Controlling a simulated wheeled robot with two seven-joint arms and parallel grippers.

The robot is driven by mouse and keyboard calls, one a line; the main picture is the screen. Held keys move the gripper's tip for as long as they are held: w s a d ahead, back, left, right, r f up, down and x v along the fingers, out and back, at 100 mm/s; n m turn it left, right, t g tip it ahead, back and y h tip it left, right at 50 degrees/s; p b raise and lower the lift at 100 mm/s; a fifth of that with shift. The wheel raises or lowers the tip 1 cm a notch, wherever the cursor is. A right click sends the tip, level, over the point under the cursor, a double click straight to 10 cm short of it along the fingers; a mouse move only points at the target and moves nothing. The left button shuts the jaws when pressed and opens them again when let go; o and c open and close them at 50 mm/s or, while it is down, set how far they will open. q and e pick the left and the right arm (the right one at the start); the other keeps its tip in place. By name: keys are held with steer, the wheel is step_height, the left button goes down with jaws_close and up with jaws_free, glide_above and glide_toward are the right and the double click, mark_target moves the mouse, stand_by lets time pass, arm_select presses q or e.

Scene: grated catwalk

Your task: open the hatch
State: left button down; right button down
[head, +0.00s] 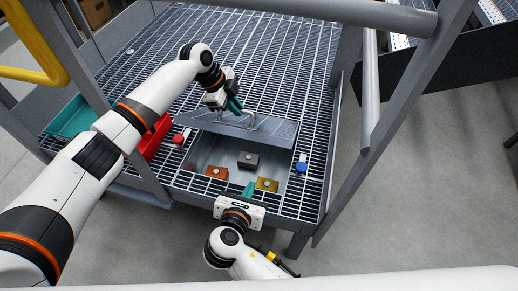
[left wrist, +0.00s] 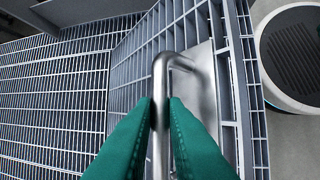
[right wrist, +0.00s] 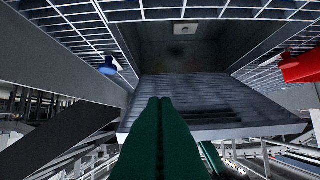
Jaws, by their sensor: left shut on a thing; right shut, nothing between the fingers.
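The grey hatch lid (head: 268,129) stands tilted up at the far side of a square opening in the grating. It also shows in the right wrist view (right wrist: 205,110). A bent metal handle (head: 250,119) is on the lid. My left gripper (head: 236,105) is shut on this handle; its green fingers sit on either side of the bar (left wrist: 160,100) in the left wrist view. My right gripper (head: 248,189) is shut and empty at the near side of the opening. Its green fingertips (right wrist: 160,105) touch each other in the right wrist view.
A red bin (head: 152,141), a green bin (head: 72,117) and railing posts (head: 370,90) stand around.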

arm_select(q)
steer(key=shift+w+f, duration=0.1)
steer(key=shift+f, duration=0.15)
arm_select(e)
steer(key=w+d+r, duration=0.1)
steer(key=w+d, duration=0.2)
steer(key=w, duration=0.8)
steer(key=shift+w+t, duration=0.3)
